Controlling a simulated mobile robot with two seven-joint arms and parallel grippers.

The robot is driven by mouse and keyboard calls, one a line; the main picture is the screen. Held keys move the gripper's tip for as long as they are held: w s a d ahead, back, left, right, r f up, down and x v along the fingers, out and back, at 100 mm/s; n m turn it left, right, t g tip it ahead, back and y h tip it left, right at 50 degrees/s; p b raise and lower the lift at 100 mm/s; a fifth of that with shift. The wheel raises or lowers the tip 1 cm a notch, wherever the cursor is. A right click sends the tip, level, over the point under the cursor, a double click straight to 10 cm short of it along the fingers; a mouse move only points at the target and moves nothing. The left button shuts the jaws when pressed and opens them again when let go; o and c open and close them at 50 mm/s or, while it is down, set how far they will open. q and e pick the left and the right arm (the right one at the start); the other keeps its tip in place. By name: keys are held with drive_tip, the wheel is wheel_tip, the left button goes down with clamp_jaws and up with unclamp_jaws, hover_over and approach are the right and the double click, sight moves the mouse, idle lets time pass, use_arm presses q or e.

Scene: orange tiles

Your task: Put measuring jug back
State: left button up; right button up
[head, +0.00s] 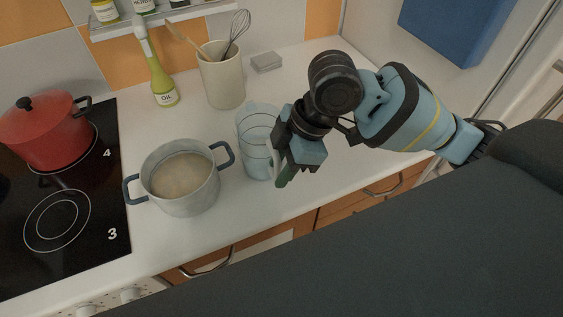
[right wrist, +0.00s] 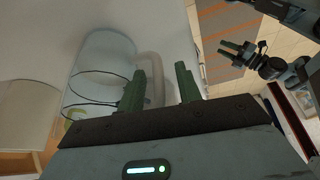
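The clear measuring jug (head: 254,143) stands upright on the white counter, right of the grey pot. My right gripper (head: 279,172) is at the jug's right side, on its handle side. In the right wrist view the jug (right wrist: 98,75) is at left, and its pale handle (right wrist: 155,70) shows between the two green fingertips of my right gripper (right wrist: 161,85). The fingers are apart, with a gap around the handle. My left gripper (right wrist: 229,51) shows small at the upper right of the right wrist view, its fingers apart and empty; it is outside the head view.
The grey pot (head: 180,205) with beige contents stands close left of the jug. A red pot (head: 45,135) is on the black hob (head: 60,250). An oil bottle (head: 160,80), a utensil crock (head: 222,82) and a wall shelf (head: 165,18) are behind. Counter behind the gripper is mostly clear.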

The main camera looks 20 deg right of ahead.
use_arm(q)
drive_tip(key=shift+a+f, duration=0.1)
use_arm(e)
drive_tip(key=shift+w, duration=0.1)
